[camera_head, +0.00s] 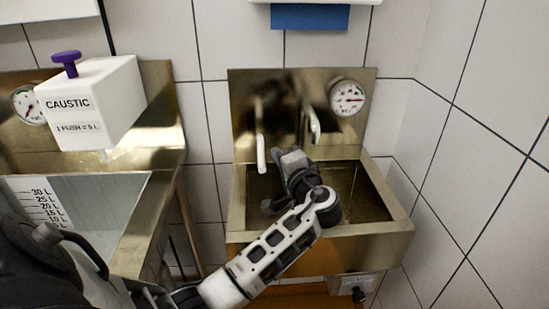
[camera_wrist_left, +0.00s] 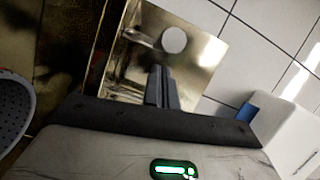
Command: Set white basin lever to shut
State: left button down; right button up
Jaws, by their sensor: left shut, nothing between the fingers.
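The small metal basin (camera_head: 395,218) stands against the tiled wall on the right in the head view. On its back plate are a pale spout (camera_head: 262,153) and, to the right, a short pale lever (camera_head: 313,124). My left gripper (camera_head: 291,157) is over the bowl, below and between them, pointing at the back plate. In the left wrist view its fingers (camera_wrist_left: 160,88) are shut and empty, in front of the plate (camera_wrist_left: 205,50). A pale round-ended part (camera_wrist_left: 174,40) shows beyond the tips; I cannot tell which fitting it is. Contact with the lever cannot be seen. My right gripper is out of view.
A round gauge (camera_head: 347,98) is on the plate right of the lever. A white dispenser with blue paper (camera_head: 309,16) hangs above. At left are a larger graduated basin (camera_head: 150,215) and a white CAUSTIC box (camera_head: 95,103) with a purple knob.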

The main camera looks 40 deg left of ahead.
pick_arm(q)
jog(key=w+b+v, duration=0.1)
jog(key=v, duration=0.9)
jog(key=shift+d+r, duration=0.2)
jog(key=shift+d, duration=0.5)
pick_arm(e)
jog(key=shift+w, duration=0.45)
pick_arm(q)
jog(key=shift+s, duration=0.1)
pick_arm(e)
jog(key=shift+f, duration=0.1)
